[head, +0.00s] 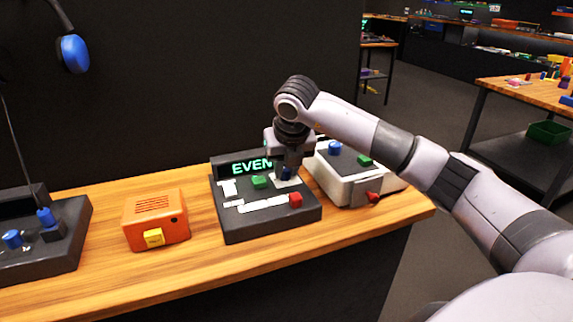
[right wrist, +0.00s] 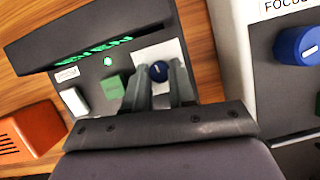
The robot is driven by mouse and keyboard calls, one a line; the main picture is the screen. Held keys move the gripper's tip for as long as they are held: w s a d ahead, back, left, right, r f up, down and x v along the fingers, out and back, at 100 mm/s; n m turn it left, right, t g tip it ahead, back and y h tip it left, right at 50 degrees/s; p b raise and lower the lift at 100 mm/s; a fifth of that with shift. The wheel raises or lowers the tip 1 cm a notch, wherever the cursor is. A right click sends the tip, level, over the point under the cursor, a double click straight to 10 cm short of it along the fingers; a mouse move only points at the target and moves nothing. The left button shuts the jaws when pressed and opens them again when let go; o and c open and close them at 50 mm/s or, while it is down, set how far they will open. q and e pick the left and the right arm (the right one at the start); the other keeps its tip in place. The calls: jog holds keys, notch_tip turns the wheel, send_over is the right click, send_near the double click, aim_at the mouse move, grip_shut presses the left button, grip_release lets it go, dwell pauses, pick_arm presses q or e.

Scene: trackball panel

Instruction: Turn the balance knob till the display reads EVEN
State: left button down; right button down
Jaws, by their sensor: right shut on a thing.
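A dark panel (head: 238,222) stands on the wooden bench, and its display (head: 250,167) reads EVEN in green letters. In the right wrist view the display (right wrist: 92,48) is lit, with a green light below it. The small dark blue knob (right wrist: 159,71) sits on a white plate at the panel's right. My right gripper (head: 287,172) points down over the panel. In the right wrist view its fingers (right wrist: 159,80) are on either side of the knob, shut on it. The knob is mostly hidden in the head view. My left gripper is not in view.
A green button (head: 259,181) and a red knob (head: 295,199) are on the same panel. A white box (head: 350,185) with a blue knob stands close at the right. An orange box (head: 155,220) and another dark panel (head: 70,255) stand to the left.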

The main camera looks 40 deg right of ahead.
jog(key=shift+m, duration=0.4)
jog(key=c, duration=0.9)
grip_release()
jog(key=shift+c, duration=0.2)
jog(key=v, duration=0.7)
jog(key=shift+a, duration=0.1)
